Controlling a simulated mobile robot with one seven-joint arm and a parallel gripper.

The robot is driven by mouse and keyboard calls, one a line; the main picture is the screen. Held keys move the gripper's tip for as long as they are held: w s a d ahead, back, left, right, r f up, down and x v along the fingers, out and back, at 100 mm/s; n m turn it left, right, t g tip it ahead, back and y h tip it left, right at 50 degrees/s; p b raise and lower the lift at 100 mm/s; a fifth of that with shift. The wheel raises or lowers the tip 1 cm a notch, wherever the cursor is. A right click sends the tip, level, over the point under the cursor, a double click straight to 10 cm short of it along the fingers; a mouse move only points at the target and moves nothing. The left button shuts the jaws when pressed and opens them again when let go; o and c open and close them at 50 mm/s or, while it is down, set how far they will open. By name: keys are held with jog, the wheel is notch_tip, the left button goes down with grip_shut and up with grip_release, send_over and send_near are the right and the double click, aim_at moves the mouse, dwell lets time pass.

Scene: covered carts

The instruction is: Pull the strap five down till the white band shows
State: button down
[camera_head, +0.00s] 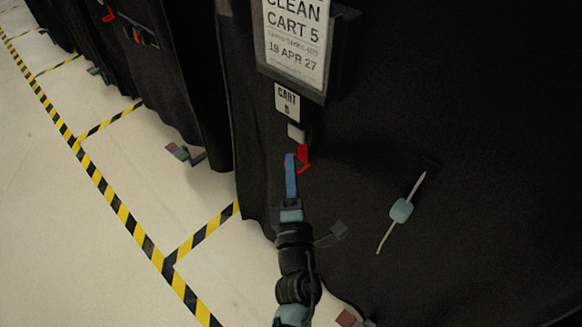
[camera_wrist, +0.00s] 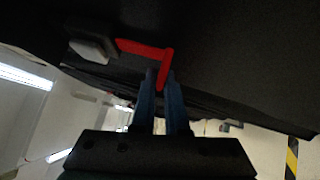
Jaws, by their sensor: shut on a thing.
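The red strap (camera_head: 303,154) hangs on the black cover of cart 5, just below the small "CART 5" tag (camera_head: 287,102). It comes out beside a pale grey block (camera_head: 297,132). In the wrist view the strap (camera_wrist: 143,47) runs sideways from near the pale block (camera_wrist: 90,51), then bends sharply to the fingers. My gripper (camera_head: 290,158) has blue fingers, also seen in the wrist view (camera_wrist: 161,82), and is shut on the strap's free end. I see no distinct white band on the red strap. The fingers hide part of its end.
A large "CLEAN CART 5" sign (camera_head: 296,42) hangs above. A pale teal tag on a thin tie (camera_head: 401,210) lies against the cover at right. Another covered cart (camera_head: 180,80) stands at left. Yellow-black tape (camera_head: 110,203) marks the open floor.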

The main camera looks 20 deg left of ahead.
notch_tip(320, 180, down, 10)
jog(key=b, duration=0.7)
jog(key=shift+r, duration=0.2)
jog(key=shift+s, duration=0.1)
jog(key=c, duration=1)
grip_release()
jog(key=shift+o, duration=0.4)
jog(key=shift+r, duration=0.1)
jog(key=p+v, duration=0.3)
jog(key=v, duration=1)
